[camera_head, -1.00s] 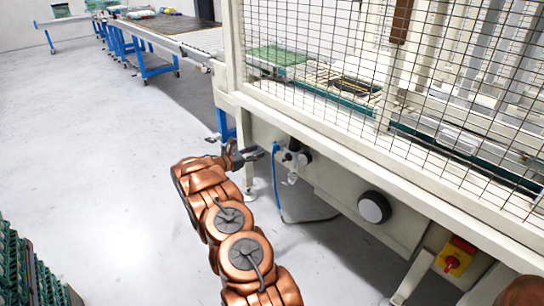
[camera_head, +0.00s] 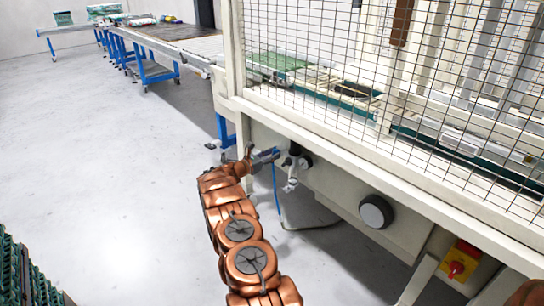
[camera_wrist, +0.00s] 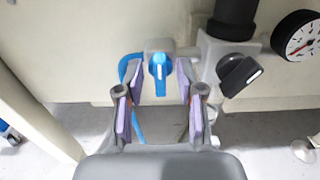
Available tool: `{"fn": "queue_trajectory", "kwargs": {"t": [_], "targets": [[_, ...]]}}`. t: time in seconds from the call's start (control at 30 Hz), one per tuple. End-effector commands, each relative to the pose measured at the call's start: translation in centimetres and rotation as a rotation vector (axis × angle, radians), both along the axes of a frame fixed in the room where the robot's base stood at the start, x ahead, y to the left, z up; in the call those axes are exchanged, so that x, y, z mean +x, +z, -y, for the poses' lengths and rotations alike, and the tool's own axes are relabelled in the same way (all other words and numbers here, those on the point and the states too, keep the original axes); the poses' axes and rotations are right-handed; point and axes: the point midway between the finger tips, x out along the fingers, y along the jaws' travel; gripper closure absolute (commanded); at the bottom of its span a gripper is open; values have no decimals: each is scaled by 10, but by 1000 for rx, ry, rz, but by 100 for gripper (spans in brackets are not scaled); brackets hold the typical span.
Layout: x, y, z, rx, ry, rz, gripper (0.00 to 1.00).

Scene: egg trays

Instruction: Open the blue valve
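The blue valve (camera_wrist: 160,72) is a small blue handle on a grey fitting at the machine's front panel, pointing roughly up and down in the wrist view. A blue hose curves from its left side. My gripper (camera_wrist: 160,92) is open, its two purple-padded fingers spread to the left and right of the valve, with the handle showing between the fingertips. I cannot tell whether either finger touches it. In the head view my gripper (camera_head: 266,157) reaches the panel from the left, and the blue handle is not clearly visible there.
A black knob (camera_wrist: 240,74) and a pressure gauge (camera_wrist: 300,36) sit right of the valve. Wire mesh is above; floor at left is clear.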

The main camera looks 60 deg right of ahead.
Motion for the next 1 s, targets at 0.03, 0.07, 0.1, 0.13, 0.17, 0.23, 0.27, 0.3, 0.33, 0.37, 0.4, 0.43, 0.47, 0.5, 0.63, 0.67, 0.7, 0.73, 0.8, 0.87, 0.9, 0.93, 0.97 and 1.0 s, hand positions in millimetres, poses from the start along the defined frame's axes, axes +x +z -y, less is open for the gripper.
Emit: {"fn": "queue_trajectory", "kwargs": {"t": [0.03, 0.07, 0.1, 0.13, 0.17, 0.23, 0.27, 0.3, 0.33, 0.37, 0.4, 0.43, 0.47, 0.5, 0.63, 0.67, 0.7, 0.73, 0.8, 0.87, 0.9, 0.93, 0.97, 1.0], "targets": [[-1, 0, 1, 0, 0, 0, 62], [-1, 0, 2, 0, 0, 0, 62], [-1, 0, 2, 0, 0, 0, 62], [-1, 0, 2, 0, 0, 0, 62], [-1, 0, 2, 0, 0, 0, 62], [-1, 0, 2, -1, 0, 0, 62], [-1, 0, 2, -1, 0, 0, 62], [-1, 0, 2, -1, -1, 0, 64], [-1, 0, 2, -1, -1, 1, 67], [-1, 0, 2, -1, -1, 1, 70], [-1, 0, 2, -1, -1, 1, 74], [-1, 0, 2, -1, -1, 1, 77], [-1, 0, 2, -1, -1, 1, 80], [-1, 0, 2, -1, -1, 1, 84], [-1, 0, 2, -1, -1, 1, 98], [-1, 0, 2, -1, -1, 1, 100], [-1, 1, 3, -1, -1, 1, 100], [-1, 1, 3, -1, -1, 1, 100], [-2, 1, 3, -1, -2, 1, 100], [-2, 1, 3, -1, -2, 1, 100], [-2, 1, 3, -1, -2, 1, 100], [-2, 1, 3, -2, -2, 1, 100], [-2, 1, 3, -3, -2, 2, 100], [-2, 1, 3, -3, -2, 4, 100]]}}
